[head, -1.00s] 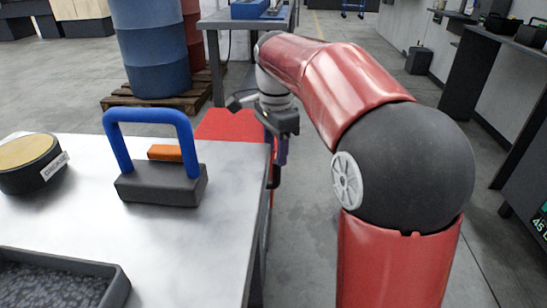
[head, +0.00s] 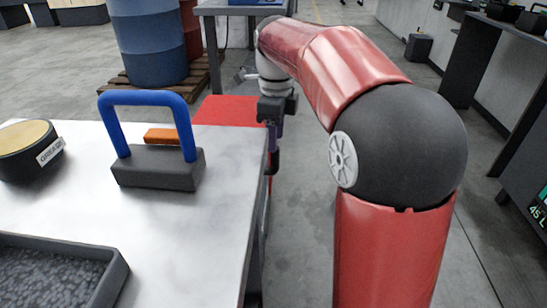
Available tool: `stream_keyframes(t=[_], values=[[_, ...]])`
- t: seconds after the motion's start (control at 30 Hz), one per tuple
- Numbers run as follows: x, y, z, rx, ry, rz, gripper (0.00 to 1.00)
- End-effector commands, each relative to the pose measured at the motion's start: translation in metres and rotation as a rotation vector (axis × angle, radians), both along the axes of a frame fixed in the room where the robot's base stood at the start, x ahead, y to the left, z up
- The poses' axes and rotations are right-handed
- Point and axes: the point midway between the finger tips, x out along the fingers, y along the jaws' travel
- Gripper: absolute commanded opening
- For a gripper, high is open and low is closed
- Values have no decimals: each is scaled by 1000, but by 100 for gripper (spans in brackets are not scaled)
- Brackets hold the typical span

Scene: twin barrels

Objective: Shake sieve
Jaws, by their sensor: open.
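I cannot make out a clear sieve. A dark shallow tray (head: 112,284) at the lower left of the table has a speckled grey inside, and I cannot tell whether it is the sieve. A grey block (head: 158,169) with a blue arched handle (head: 148,98) stands on the table. My gripper (head: 274,160) hangs pointing down just past the table's right edge, to the right of the block and apart from it. It looks empty. Its fingertips are small and partly hidden, but the jaws are open.
A round tin (head: 28,152) labelled grease and a small orange block (head: 162,136) share the white table (head: 195,245). A red surface (head: 228,110) lies behind it.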

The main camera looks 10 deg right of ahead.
Motion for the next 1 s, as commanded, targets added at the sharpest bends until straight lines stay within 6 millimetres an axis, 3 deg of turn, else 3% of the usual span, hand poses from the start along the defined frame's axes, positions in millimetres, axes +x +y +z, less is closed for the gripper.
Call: stream_keyframes(t=[0.2,0.4,0.77,1.0], values=[[-1,0,-38,0,4,3,41],[0,0,-63,-1,3,4,41],[0,0,-69,0,0,5,41],[0,0,-69,0,0,5,13]])
